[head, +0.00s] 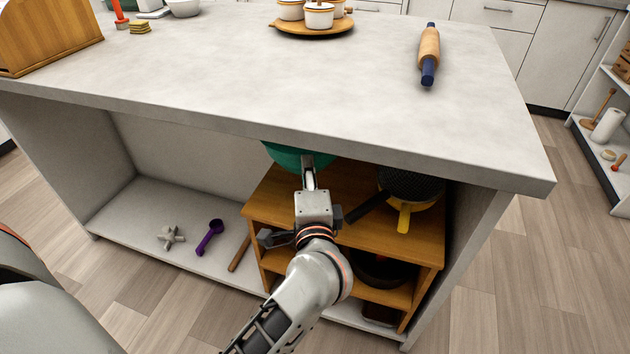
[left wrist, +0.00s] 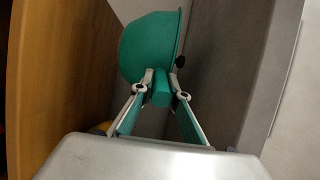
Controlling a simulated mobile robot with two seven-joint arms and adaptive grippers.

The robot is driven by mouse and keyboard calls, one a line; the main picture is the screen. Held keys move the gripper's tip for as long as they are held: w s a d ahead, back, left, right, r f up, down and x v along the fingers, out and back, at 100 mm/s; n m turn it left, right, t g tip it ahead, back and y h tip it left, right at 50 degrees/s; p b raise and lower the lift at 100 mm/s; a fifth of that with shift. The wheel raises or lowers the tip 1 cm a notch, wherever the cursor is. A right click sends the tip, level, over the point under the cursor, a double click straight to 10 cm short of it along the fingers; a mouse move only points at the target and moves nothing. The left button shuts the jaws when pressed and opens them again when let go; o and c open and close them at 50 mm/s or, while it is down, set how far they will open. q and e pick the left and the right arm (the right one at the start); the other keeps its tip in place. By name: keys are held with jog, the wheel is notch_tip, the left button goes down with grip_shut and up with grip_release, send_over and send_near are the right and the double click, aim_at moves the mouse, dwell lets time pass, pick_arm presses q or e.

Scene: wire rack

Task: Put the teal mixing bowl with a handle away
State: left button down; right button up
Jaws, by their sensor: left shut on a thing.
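The teal mixing bowl (head: 298,156) is partly hidden under the counter's front edge, at the top of a small wooden shelf unit (head: 350,222). My left gripper (head: 308,176) reaches under the counter and is shut on the bowl's handle. In the left wrist view, the teal bowl (left wrist: 145,48) is beyond the fingers, and its handle (left wrist: 161,90) sits between the fingertips of my left gripper (left wrist: 160,82). I cannot tell whether the bowl touches the wooden top. My right gripper is not in view.
A dark pan-like item (head: 408,184) and a yellow-handled item (head: 404,216) lie on the wooden top to the right. A dark pan (head: 382,271) is below. A purple scoop (head: 210,236) lies left on the grey bottom shelf. The counter's edge (head: 420,158) overhangs everything.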

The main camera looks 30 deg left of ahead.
aim_at(314, 155)
pick_arm(q)
jog(key=w, duration=0.2)
jog(key=w+a, duration=0.1)
jog(key=w, duration=0.1)
jog(key=shift+r, duration=0.25)
notch_tip(314, 155, down, 7)
jog(key=shift+w+f+b, duration=0.15)
jog(key=shift+b, duration=0.95)
jog(key=shift+f, duration=0.15)
jog(key=c, duration=2.4)
grip_release()
jog(key=shift+f, duration=0.2)
jog(key=o, duration=0.4)
jog(key=shift+r, duration=0.1)
jog(key=shift+o, duration=0.2)
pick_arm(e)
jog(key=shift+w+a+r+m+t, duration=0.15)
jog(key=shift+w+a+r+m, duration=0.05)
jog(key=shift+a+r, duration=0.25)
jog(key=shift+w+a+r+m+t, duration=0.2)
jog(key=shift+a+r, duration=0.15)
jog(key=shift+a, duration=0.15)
